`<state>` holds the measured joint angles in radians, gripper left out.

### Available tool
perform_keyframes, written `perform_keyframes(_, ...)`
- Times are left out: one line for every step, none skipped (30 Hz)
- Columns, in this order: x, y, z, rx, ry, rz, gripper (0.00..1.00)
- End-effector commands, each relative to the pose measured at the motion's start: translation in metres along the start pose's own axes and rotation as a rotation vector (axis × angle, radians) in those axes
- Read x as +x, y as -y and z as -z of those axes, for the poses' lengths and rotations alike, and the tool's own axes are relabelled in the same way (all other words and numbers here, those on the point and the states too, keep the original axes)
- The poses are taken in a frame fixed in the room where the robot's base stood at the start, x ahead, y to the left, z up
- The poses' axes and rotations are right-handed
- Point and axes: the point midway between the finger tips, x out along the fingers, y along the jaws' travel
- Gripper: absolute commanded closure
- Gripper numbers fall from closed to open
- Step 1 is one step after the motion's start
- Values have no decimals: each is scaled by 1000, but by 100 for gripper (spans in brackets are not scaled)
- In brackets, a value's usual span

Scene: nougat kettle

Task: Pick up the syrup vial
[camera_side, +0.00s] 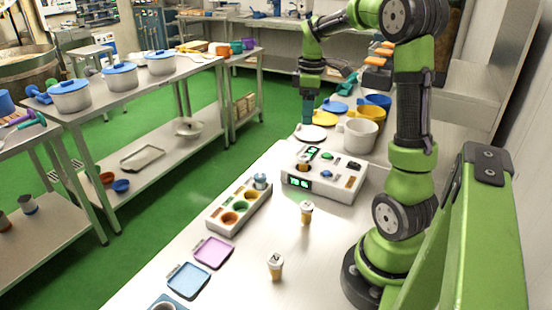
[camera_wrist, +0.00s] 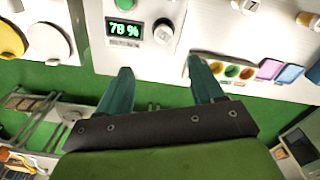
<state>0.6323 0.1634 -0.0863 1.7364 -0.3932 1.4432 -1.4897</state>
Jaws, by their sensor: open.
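Two small amber vials with pale caps stand upright on the bench: one (camera_side: 305,212) near the middle and one (camera_side: 275,266) nearer the front. Their capped tops also show in the wrist view, one (camera_wrist: 249,6) at the top edge and one (camera_wrist: 307,20) at the right. I cannot tell which is the syrup vial. My gripper (camera_side: 307,112) is open and empty beyond the device's far side. Its teal fingers (camera_wrist: 160,85) show apart, with nothing between them.
Pink (camera_side: 213,252) and blue (camera_side: 188,281) trays lie in front. A white pot (camera_side: 361,135) and yellow and blue dishes stand behind the device. Bench around the two amber vials is clear.

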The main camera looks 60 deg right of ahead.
Motion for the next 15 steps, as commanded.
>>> perform_keyframes(-4,-3,0,-78,7,2,33)
perform_keyframes(-7,-4,0,-123,10,2,33)
perform_keyframes(-10,-3,0,-174,12,4,33)
perform_keyframes(-11,-3,0,-207,14,7,33)
perform_keyframes(-11,-1,-1,-234,16,13,33)
perform_keyframes(-11,0,-1,-261,17,19,33)
perform_keyframes(-10,1,-1,-276,17,22,33)
perform_keyframes(-9,1,-1,-288,16,23,33)
perform_keyframes(-6,1,-1,-298,16,24,33)
perform_keyframes(-2,1,-1,-302,16,24,33)
perform_keyframes(2,2,-1,-303,17,26,33)
perform_keyframes(9,2,-1,-303,18,26,33)
perform_keyframes(16,2,-1,-302,18,27,33)
perform_keyframes(22,3,-2,-302,17,28,33)
perform_keyframes(31,3,-2,-303,18,28,33)
